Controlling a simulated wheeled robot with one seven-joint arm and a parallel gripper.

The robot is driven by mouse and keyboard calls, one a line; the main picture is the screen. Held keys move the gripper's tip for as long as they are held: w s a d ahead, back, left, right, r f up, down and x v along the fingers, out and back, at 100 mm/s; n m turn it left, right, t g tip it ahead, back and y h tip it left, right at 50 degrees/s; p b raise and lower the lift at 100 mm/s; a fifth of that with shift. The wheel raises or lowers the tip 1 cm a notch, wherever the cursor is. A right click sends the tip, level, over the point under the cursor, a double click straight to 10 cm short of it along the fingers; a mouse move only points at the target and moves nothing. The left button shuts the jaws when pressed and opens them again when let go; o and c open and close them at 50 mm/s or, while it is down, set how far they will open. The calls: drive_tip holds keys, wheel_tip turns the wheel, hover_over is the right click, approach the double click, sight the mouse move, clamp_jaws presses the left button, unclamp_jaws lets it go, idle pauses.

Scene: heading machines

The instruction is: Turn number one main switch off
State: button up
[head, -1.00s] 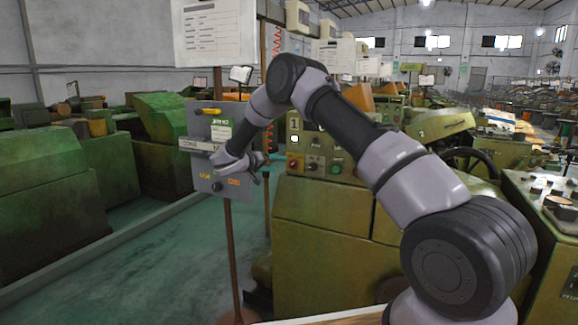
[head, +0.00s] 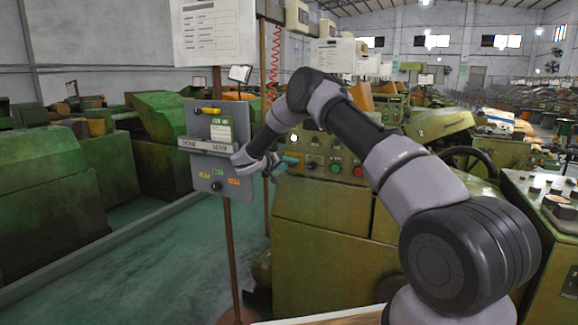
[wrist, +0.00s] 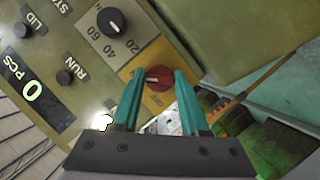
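The main switch, a red rotary knob (wrist: 158,77) on a yellow plate (wrist: 153,101), shows in the wrist view at the lower edge of the green machine panel (wrist: 75,45). My gripper (wrist: 158,75) has its two teal fingers apart, one on each side of the knob. I cannot tell whether either finger touches it. The knob's bar lies roughly level in this view. In the head view my gripper (head: 294,160) is at the left part of the number one machine's front panel, and it hides the switch there.
A black dial (wrist: 111,21) and small dark knobs (wrist: 65,77) sit close by on the panel. Left of my gripper, a grey sign board (head: 207,130) stands on a thin post, near my wrist. A green button (head: 334,168) and a red button (head: 358,171) are to the right.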

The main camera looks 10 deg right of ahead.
clamp_jaws()
drive_tip(key=n, duration=0.1)
drive_tip(key=n+h, duration=0.1)
drive_tip(key=shift+a+n+h, duration=0.2)
drive_tip(key=shift+n+h, duration=0.1)
drive_tip(key=n+h, duration=0.1)
drive_tip(key=n, duration=0.1)
drive_tip(key=n+h, duration=0.1)
drive_tip(key=n, duration=0.1)
drive_tip(key=shift+f+n, duration=0.2)
drive_tip(key=shift+n, duration=0.1)
drive_tip(key=n+t+h, duration=0.1)
drive_tip(key=n, duration=0.3)
drive_tip(key=shift+d+f, duration=0.1)
drive_tip(key=shift+d+n+t+h, duration=0.15)
drive_tip(key=shift+n+t, duration=0.55)
drive_tip(key=shift+n, duration=0.8)
drive_tip(key=shift+a+n+t+h, duration=0.15)
drive_tip(key=shift+n+t, duration=0.55)
drive_tip(key=shift+n, duration=0.8)
drive_tip(key=shift+d, duration=0.1)
